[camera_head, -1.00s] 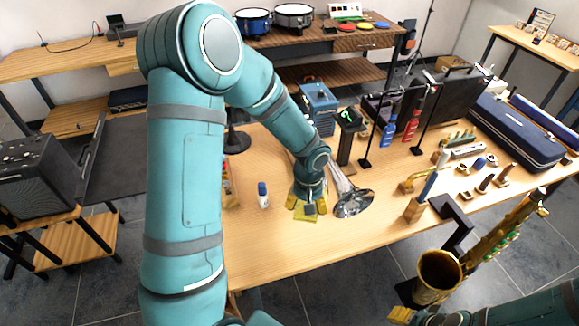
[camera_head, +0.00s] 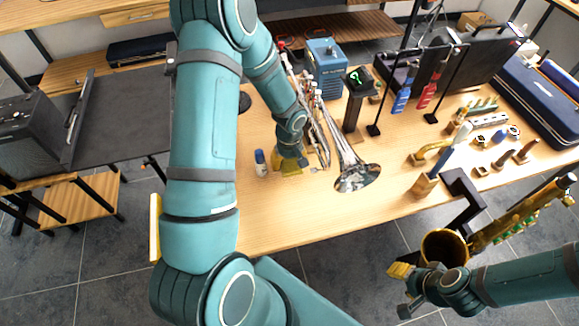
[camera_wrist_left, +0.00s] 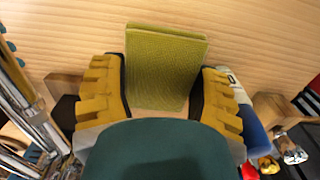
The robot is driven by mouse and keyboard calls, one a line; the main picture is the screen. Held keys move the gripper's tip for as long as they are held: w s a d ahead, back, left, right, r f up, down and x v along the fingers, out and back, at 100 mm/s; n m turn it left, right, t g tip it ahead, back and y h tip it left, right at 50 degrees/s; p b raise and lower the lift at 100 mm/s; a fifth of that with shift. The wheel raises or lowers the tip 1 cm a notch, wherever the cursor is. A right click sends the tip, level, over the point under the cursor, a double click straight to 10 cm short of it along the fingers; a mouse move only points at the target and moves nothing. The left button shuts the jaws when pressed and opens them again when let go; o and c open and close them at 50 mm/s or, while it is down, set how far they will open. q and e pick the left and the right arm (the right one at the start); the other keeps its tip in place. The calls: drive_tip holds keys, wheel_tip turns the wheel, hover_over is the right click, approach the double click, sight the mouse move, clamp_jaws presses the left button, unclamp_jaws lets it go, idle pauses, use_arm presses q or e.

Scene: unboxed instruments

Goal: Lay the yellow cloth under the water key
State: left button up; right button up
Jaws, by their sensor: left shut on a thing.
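The yellow cloth (camera_wrist_left: 167,60) is a folded olive-yellow pad between the yellow fingers of my left gripper (camera_wrist_left: 165,88) in the left wrist view. My left gripper (camera_head: 289,165) is shut on it, low over the table, just left of the silver trumpet (camera_head: 357,178) in the head view. The trumpet's tubing also shows at the left edge of the left wrist view (camera_wrist_left: 30,120). I cannot make out the water key on it. My right gripper (camera_head: 402,271) is at the lower right, beside the saxophone's bell; its jaw opening is unclear.
A small blue-capped bottle (camera_head: 261,163) stands close left of my left gripper. A brass saxophone (camera_head: 443,249) is near my right arm. The table's front left is clear.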

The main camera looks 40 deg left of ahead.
sight(289, 163)
use_arm(q)
drive_tip(key=shift+f, duration=1.7)
drive_tip(key=shift+b, duration=0.35)
drive_tip(key=shift+f, duration=0.2)
drive_tip(key=o, duration=0.6)
drive_tip(key=shift+r, duration=0.1)
drive_tip(key=shift+o, duration=0.2)
drive_tip(key=shift+r, duration=0.1)
